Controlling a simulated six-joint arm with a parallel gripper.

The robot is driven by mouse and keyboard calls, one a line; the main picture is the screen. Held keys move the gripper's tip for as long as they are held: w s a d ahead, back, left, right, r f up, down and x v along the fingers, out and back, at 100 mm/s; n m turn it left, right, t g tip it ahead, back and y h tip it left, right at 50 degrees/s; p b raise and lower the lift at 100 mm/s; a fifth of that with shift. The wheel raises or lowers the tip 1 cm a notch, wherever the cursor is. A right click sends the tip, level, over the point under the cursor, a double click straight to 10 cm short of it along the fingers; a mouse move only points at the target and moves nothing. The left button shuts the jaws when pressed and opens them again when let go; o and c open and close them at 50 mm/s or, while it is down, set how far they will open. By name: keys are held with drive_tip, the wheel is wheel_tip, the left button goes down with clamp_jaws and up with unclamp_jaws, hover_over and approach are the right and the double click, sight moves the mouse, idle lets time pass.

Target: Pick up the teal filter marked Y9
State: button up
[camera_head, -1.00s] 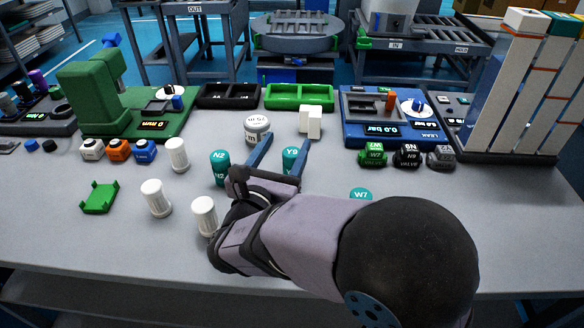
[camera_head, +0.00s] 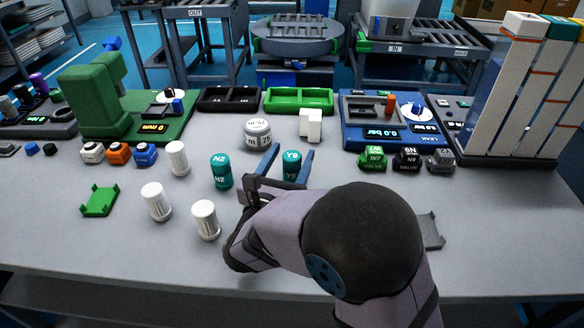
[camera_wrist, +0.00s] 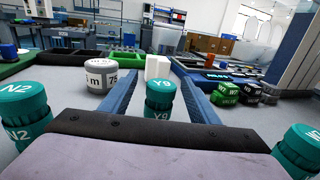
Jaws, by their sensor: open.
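The teal filter marked Y9 (camera_head: 291,167) stands upright on the grey table, right of the teal filter N2 (camera_head: 221,171). My gripper (camera_head: 288,162) is open, with its two blue fingers on either side of Y9. In the wrist view Y9 (camera_wrist: 161,98) stands between the two spread fingers (camera_wrist: 158,85), with a visible gap to each. Its lower part is hidden behind my gripper body. N2 (camera_wrist: 25,112) stands outside the left finger in the wrist view. Another teal filter (camera_wrist: 298,150) shows at the lower right there, its marking not readable.
A grey-white round weight (camera_head: 257,133) and white blocks (camera_head: 311,123) stand behind Y9. Several white filters (camera_head: 156,201) stand at left. Valve blocks (camera_head: 372,158) sit at right before the blue leak tester (camera_head: 352,132). A grey bracket (camera_head: 431,232) lies at right.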

drive_tip(key=shift+x, duration=2.15)
drive_tip(key=shift+s+d+f, duration=0.1)
drive_tip(key=c, duration=1.2)
